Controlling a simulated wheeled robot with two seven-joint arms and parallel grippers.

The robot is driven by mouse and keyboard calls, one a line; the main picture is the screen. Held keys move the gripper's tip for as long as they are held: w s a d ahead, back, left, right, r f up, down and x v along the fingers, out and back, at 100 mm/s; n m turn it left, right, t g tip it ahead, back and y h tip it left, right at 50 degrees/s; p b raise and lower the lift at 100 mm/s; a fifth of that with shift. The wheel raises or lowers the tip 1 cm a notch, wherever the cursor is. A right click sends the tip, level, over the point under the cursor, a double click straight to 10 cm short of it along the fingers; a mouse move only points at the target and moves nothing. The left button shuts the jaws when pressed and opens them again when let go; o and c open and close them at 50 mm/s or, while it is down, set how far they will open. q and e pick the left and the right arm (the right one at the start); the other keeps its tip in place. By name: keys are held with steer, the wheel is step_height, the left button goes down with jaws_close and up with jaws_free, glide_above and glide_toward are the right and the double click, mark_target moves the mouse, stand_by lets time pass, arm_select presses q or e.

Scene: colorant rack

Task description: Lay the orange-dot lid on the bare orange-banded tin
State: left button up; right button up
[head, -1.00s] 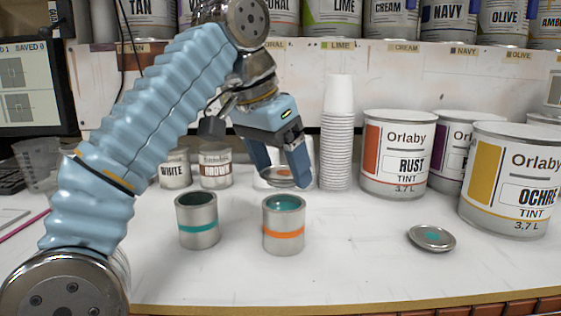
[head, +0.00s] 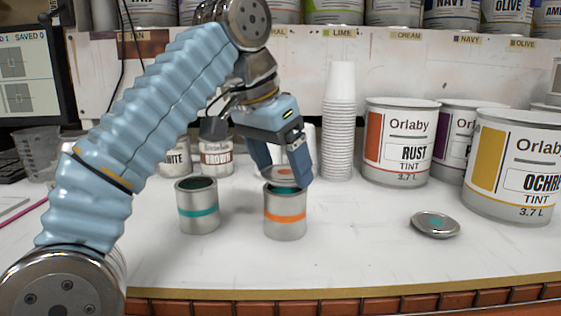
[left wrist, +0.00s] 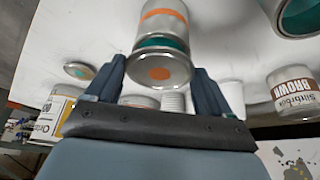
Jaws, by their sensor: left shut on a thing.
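The orange-dot lid (head: 287,173) is a small silver disc pinched between the fingers of my left gripper (head: 284,178). It sits just over the rear of the open mouth of the orange-banded tin (head: 285,222); teal paint shows in front of and below it. In the left wrist view the lid (left wrist: 172,62) has its orange dot facing the camera, and the orange-banded tin (left wrist: 165,20) is right behind it with a sliver of teal between. Whether lid and rim touch I cannot tell. My right gripper is not in view.
An open teal-banded tin (head: 198,212) stands just left. A teal-dot lid (head: 436,224) lies on the bench at right. A stack of white cups (head: 339,130) and large tins, RUST (head: 402,145) and OCHRE (head: 510,165), stand behind. The front of the bench is clear.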

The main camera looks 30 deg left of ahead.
arm_select(q)
steer(key=shift+f+b, duration=0.45)
steer(key=shift+f, duration=0.25)
steer(key=o, duration=0.9)
steer(key=shift+c, duration=0.2)
